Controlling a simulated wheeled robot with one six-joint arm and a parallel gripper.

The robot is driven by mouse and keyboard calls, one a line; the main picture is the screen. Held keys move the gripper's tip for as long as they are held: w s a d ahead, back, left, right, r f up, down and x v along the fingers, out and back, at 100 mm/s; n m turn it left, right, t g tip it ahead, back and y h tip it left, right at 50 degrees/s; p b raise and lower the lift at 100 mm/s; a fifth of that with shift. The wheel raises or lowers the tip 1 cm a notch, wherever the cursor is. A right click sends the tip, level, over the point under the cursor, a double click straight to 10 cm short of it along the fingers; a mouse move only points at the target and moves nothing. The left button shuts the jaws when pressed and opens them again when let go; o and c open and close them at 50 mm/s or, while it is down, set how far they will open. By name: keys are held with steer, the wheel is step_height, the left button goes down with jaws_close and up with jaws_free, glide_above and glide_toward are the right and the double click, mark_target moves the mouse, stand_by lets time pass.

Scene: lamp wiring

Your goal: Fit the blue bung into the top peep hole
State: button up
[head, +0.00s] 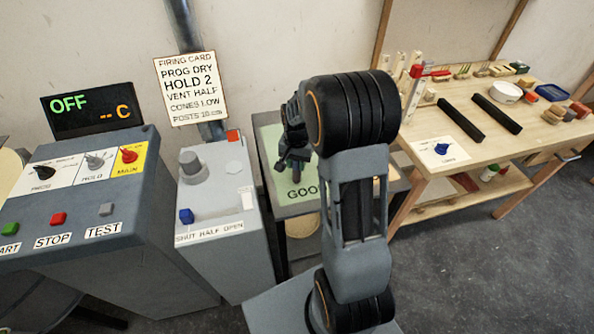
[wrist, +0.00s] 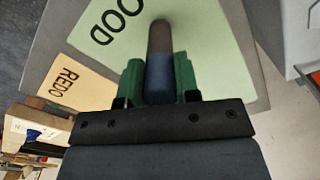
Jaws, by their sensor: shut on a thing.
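My gripper (wrist: 158,82) is shut on a short cylinder, blue near the jaws and dull brown toward its far end, which looks like the blue bung (wrist: 159,70). The green jaw pads lie on either side of it, and its brown end points away from the wrist, over the green GOOD area. In the head view my gripper (head: 291,163) is above the green GOOD area on the grey stand; the bung cannot be made out there. I cannot see a peep hole in either view.
The GOOD area (head: 272,150) is left of my arm. A grey box (head: 225,240) with a blue knob (head: 187,215) and a control console (head: 110,240) stand further left. A wooden workbench (head: 455,95) with black bars and small items is at right. Open floor shows at lower right.

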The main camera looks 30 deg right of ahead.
steer(key=shift+r+p, duration=2.85)
steer(key=shift+r, duration=1.25)
